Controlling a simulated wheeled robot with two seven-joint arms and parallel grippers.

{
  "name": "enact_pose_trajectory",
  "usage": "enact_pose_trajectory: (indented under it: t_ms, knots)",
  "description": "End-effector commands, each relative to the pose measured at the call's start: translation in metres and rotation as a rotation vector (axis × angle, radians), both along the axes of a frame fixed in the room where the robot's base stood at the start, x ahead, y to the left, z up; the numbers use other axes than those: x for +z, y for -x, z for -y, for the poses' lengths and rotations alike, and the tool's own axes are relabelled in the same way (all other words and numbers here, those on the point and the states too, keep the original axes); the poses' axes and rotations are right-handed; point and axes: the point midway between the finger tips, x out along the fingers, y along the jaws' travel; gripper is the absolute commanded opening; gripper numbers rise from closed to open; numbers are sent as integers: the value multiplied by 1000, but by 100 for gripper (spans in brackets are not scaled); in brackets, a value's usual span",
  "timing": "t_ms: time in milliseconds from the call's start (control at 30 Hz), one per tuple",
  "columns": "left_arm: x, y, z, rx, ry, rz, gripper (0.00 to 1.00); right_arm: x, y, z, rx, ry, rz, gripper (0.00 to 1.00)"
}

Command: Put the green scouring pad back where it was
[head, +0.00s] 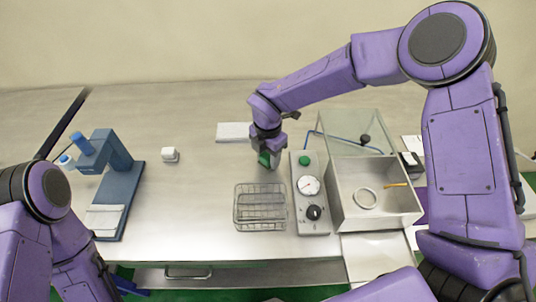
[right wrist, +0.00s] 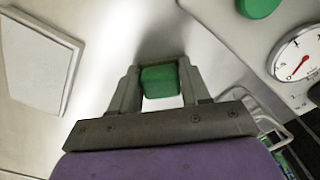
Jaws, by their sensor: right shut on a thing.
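The green scouring pad (right wrist: 160,81) is a small green block between the fingers of my right gripper (right wrist: 158,88) in the right wrist view. My right gripper (head: 267,150) is shut on it. In the head view the pad (head: 265,159) shows just below the fingers, left of the gauge panel and behind the wire basket (head: 260,207). Whether the pad touches the table is hard to tell. Of my left arm only links show at the lower left of the head view; its gripper is not seen.
The grey panel (head: 308,221) has a green button, a gauge and a black knob. Right of it stands an open box (head: 375,217) with a raised clear lid (head: 350,131), holding a ring. A white plate (head: 234,132), a white block (head: 170,154) and a blue device (head: 119,187) stand left.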

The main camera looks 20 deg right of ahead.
Motion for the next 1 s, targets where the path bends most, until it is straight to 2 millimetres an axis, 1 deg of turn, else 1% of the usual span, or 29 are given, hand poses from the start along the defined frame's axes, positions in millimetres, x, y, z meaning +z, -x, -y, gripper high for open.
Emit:
enact_pose_trajectory:
  t_ms: [33,67,100,133,367,467,533,567,667,800,900,1000]
  knots:
    - [-4,0,0,0,0,0,45,-4,0,0,0,-1,0,18]
    - [-2,0,0,0,0,0,45,-2,0,0,0,0,-1,56]
    - [-1,0,0,0,0,0,45,-2,0,0,0,0,-1,69]
    - [-1,0,0,0,0,0,45,-2,0,0,0,0,-1,72]
    - [-1,0,0,0,0,0,45,-1,0,0,0,0,-1,72]
    - [6,0,0,0,0,0,45,6,0,0,0,1,0,72]
    - [-1,0,0,0,0,0,45,12,-1,0,0,-1,3,72]
    - [-3,0,0,0,0,0,45,18,-1,0,0,-2,4,72]
    - [-10,0,0,0,0,0,45,43,-1,0,0,-2,6,72]
    - [-17,0,0,0,0,0,45,80,-1,0,-1,-2,5,72]
    - [-19,0,0,0,0,0,45,101,-1,0,0,-1,3,72]
    - [-21,0,0,0,0,0,45,115,0,0,0,0,2,72]
